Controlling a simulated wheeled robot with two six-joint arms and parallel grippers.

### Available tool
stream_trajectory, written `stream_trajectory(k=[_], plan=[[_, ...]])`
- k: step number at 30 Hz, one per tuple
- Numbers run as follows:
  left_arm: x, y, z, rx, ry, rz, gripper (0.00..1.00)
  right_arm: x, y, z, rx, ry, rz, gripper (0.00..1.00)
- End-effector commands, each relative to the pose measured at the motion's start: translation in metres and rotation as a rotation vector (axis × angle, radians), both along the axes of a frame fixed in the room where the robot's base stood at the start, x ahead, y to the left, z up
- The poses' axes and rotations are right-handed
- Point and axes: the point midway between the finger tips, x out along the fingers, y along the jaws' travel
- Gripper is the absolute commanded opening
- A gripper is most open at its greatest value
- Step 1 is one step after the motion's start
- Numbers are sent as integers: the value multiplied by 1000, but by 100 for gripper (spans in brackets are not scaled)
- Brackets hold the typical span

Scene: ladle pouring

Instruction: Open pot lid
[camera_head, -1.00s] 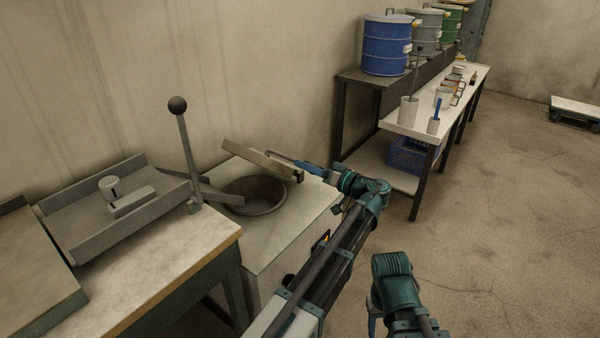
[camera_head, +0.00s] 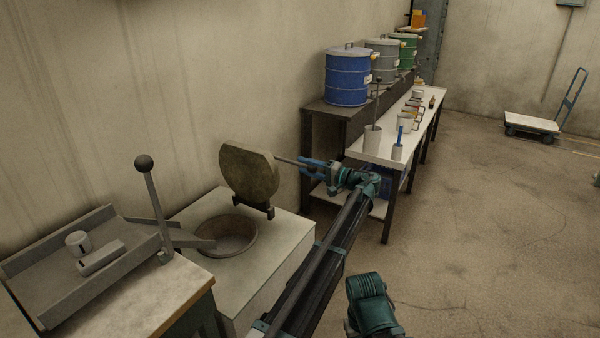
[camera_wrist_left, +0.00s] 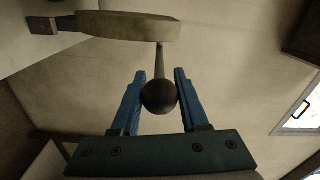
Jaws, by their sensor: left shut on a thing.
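The pot lid (camera_head: 250,176) is a thick, worn round plate. It stands steeply raised on its hinge at the right edge of the pot's opening. The pot (camera_head: 228,238) is a round dark basin set in a pale block, open to view. My left gripper (camera_head: 306,165) is to the right of the lid, shut on the lid's handle. In the left wrist view, the blue fingers (camera_wrist_left: 160,76) close around the dark ball knob (camera_wrist_left: 160,97) at the end of the handle rod (camera_wrist_left: 160,60). The lid shows edge-on there (camera_wrist_left: 130,26). My right gripper is not seen.
A grey tray (camera_head: 85,265) with a ball-topped lever (camera_head: 150,195) stands left of the pot. A bench (camera_head: 395,150) with cups and a shelf with blue (camera_head: 347,78), grey and green drums stand behind right. Open floor lies right, with a trolley (camera_head: 532,123).

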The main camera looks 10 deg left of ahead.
Motion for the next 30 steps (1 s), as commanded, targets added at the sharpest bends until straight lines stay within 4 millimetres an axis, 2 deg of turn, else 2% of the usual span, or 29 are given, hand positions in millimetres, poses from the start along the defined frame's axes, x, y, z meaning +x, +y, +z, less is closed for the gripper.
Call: stream_trajectory(k=[9, 25, 26, 29, 30], plan=[[13, -5, -5, 27, 93, 1, 0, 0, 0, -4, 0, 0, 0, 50], [14, -6, -6, 32, 110, 3, 0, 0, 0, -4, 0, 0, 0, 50], [14, -6, -6, 32, 110, 3, 50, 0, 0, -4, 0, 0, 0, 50], [14, -6, -6, 33, 108, 2, 68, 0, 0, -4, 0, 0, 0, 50], [14, -6, -5, 33, 108, 2, 69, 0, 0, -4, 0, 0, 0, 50]])
